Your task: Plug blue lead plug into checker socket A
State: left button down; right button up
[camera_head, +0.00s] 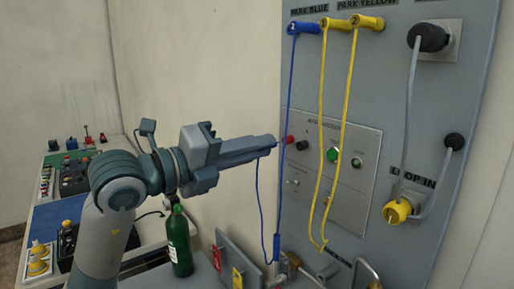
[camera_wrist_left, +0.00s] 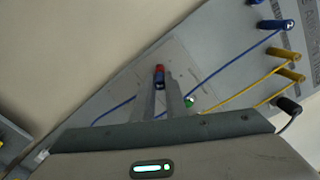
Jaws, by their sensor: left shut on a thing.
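My left gripper (camera_head: 272,141) is shut on the blue lead plug, its fingers pointing at the checker panel (camera_head: 345,190). In the left wrist view the blue lead plug (camera_wrist_left: 159,83) shows between the fingers (camera_wrist_left: 160,92), right in front of the red socket (camera_wrist_left: 159,69). I cannot tell whether the plug tip touches it. The red socket (camera_head: 289,139) and a black socket (camera_head: 302,145) sit side by side on the checker panel; I cannot read which is A. The blue lead (camera_head: 260,200) hangs below the gripper. My right gripper is out of view.
A parked blue plug (camera_head: 303,28) and yellow plugs (camera_head: 369,23) hold leads hanging down the board. A green button (camera_head: 333,154) is right of the sockets. A green bottle (camera_head: 179,240) stands below my left arm. A workbench with devices (camera_head: 75,175) is at left.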

pick_arm(q)
jog(key=shift+x, duration=1.35)
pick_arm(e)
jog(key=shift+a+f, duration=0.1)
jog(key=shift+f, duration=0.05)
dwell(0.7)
pick_arm(q)
jog(key=c, duration=1.7)
grip_release()
jog(key=shift+d, duration=0.1)
